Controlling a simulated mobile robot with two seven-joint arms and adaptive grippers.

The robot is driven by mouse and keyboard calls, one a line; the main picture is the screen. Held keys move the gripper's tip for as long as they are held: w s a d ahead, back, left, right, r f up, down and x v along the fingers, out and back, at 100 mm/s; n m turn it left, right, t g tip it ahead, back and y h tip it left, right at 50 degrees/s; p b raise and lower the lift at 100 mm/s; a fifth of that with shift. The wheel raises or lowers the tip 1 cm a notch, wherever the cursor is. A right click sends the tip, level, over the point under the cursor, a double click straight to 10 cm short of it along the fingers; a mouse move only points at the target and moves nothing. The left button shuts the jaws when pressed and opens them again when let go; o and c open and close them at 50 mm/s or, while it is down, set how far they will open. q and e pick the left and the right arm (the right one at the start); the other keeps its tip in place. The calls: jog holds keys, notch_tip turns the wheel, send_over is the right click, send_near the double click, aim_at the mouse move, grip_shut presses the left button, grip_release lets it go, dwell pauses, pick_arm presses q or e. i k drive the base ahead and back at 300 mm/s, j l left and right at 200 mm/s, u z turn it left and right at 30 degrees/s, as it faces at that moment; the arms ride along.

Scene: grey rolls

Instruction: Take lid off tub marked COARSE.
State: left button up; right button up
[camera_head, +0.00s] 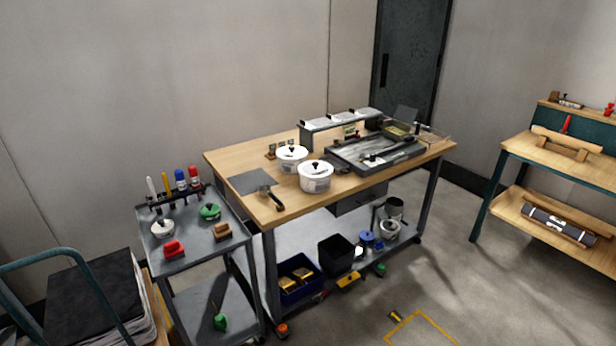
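Two white tubs stand on the wooden bench. The rear tub (292,158) and the front tub (315,181) both have white lids with dark knobs, and the lids sit on them. Each has a label on its side, but the lettering is too small to read, so I cannot tell which is marked COARSE. Neither of my grippers is in view.
A wooden shelf unit (560,163) is at right. Floor in front is open.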

aim_at(313, 169)
jog(key=i+l+u, duration=0.3)
jog(key=i+l, duration=0.3)
jog(key=i+l+u, duration=0.3)
jog(key=i+l, duration=0.3)
jog(key=l, duration=0.15)
